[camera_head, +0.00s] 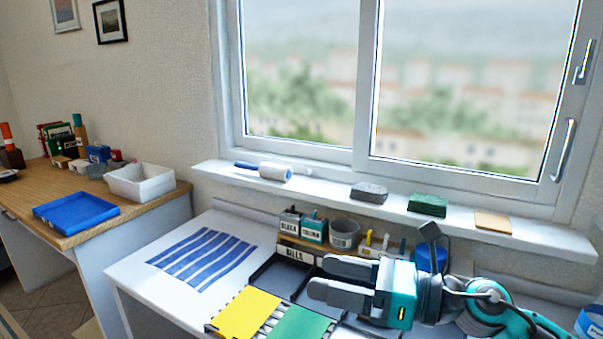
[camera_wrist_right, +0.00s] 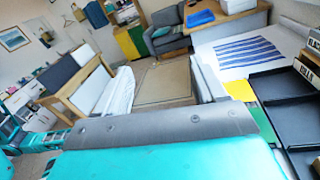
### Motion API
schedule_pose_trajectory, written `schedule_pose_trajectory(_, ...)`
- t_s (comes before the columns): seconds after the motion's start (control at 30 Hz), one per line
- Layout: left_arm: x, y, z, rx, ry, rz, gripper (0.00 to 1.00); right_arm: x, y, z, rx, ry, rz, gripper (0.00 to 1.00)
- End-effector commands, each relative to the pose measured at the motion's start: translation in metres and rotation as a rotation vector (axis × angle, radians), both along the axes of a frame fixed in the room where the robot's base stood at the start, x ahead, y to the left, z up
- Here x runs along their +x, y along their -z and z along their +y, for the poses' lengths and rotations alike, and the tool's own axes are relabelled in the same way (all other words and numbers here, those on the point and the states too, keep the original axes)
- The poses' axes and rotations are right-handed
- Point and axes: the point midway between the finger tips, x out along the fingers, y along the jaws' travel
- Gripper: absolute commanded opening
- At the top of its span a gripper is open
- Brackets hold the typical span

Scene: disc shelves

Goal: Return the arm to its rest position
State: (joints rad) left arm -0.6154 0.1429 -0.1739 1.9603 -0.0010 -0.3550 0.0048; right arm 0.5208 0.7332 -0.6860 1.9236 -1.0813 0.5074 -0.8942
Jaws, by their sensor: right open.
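My right gripper (camera_head: 318,277) is teal with two grey fingers, and it is held above the white table in the head view. Its fingers point left and stand apart, with nothing between them. The gripper and arm hide part of the table's right side. My right arm (camera_head: 490,303) comes in from the lower right. In the right wrist view, a grey finger and the teal gripper body fill the lower middle. My left gripper is not in view.
A black tray (camera_head: 277,278) with yellow and green panels lies below the fingers. Labelled boxes and a grey cup (camera_head: 345,234) stand behind it. A striped blue mat (camera_head: 203,257) lies on the table's left. The windowsill (camera_head: 330,192) holds a roller and several flat pieces.

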Motion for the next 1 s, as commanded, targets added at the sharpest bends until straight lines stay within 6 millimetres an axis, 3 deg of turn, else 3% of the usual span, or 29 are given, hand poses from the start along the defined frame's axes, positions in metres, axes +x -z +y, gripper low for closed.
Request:
schedule_pose_trajectory(0.13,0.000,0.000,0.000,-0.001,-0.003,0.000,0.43,0.007,-0.026,-0.007,0.445,0.195,0.303,0.70)
schedule_pose_trajectory(0.27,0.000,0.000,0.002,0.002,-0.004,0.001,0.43,0.019,-0.021,-0.040,0.810,0.390,0.604,0.70)
schedule_pose_trajectory(0.37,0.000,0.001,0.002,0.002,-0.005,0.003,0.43,0.021,0.004,-0.072,1.076,0.556,0.848,0.70)
schedule_pose_trajectory(0.53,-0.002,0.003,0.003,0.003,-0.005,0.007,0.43,-0.003,0.078,-0.123,1.490,0.881,1.265,0.70)
schedule_pose_trajectory(0.7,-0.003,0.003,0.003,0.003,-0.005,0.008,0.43,-0.061,0.155,-0.151,1.805,1.230,1.608,0.70)
schedule_pose_trajectory(0.9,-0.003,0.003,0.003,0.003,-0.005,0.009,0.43,-0.128,0.203,-0.159,1.996,1.550,1.831,0.70)
schedule_pose_trajectory(0.93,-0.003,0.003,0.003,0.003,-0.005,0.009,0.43,-0.137,0.208,-0.159,-1.982,-1.562,-1.823,0.70)
schedule_pose_trajectory(1.0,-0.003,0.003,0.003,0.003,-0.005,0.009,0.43,-0.158,0.218,-0.158,-1.890,-1.552,-1.752,0.70)
